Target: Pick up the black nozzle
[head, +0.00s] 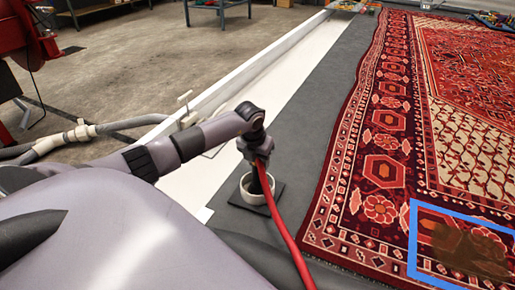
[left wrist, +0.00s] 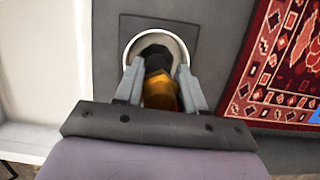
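The black nozzle (left wrist: 154,56) stands in a round white holder (left wrist: 127,60) on a dark square base. In the left wrist view it has a black tip and an amber section nearer me. In the head view the nozzle (head: 257,182) is partly hidden by my gripper and a red hose (head: 283,232). My left gripper (head: 257,152) is above the holder. My right gripper is not seen.
A patterned red rug (head: 375,165) lies to the right, with a blue rectangular outline (head: 413,245) around a brown stain. A white raised curb (head: 262,62) runs behind the holder. Grey hose fittings (head: 78,134) and a red machine (head: 25,35) are at left.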

